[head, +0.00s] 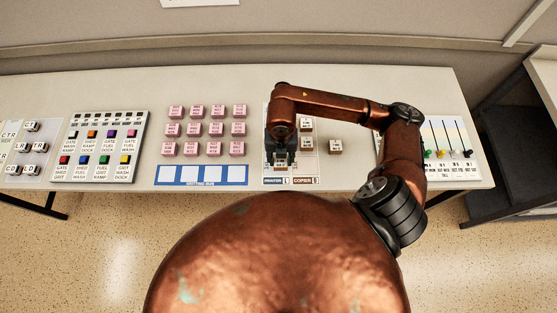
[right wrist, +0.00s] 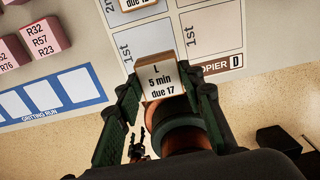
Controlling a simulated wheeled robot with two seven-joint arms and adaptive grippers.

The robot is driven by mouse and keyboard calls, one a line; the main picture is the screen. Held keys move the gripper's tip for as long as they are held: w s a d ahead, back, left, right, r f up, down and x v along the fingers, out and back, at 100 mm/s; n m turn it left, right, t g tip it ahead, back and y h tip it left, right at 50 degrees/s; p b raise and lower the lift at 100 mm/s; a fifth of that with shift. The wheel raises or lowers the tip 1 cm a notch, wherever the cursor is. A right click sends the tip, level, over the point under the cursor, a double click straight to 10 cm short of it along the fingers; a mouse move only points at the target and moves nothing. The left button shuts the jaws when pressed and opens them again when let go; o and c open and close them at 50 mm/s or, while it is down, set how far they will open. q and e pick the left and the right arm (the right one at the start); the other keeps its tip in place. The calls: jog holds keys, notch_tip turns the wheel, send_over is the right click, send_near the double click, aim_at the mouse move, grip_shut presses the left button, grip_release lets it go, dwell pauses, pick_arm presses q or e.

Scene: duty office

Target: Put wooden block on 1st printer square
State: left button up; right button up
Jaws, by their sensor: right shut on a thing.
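My right gripper (head: 281,160) is shut on a pale wooden block (right wrist: 162,80) whose top reads "L 5 min due 17". The block is also seen between the fingers in the head view (head: 281,158). It is at the lower part of the printer column on the printer and copier board (head: 273,172). In the right wrist view it covers part of the printer "1st" square (right wrist: 125,42); whether it touches the board, I cannot tell. The copier "1st" square (right wrist: 203,35) lies to its right and looks empty.
Blocks (head: 307,143) stand in the copier column, and one block (head: 336,146) stands right of the board. Pink blocks (head: 192,149) stand in rows left of it, behind the blue gritting run strip (head: 200,184). A slider panel (head: 447,135) is at the right.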

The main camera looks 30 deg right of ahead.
aim_at(279, 161)
jog(key=shift+w+d+f, duration=0.25)
jog(key=shift+w+f, duration=0.7)
jog(key=shift+f, duration=0.3)
jog(key=shift+w+f, duration=0.15)
jog(key=shift+f, duration=1.55)
jog(key=shift+f, duration=0.1)
jog(key=o, duration=1.2)
jog(key=shift+c, duration=0.2)
notch_tip(279, 161, up, 12)
jog(key=shift+r, duration=0.15)
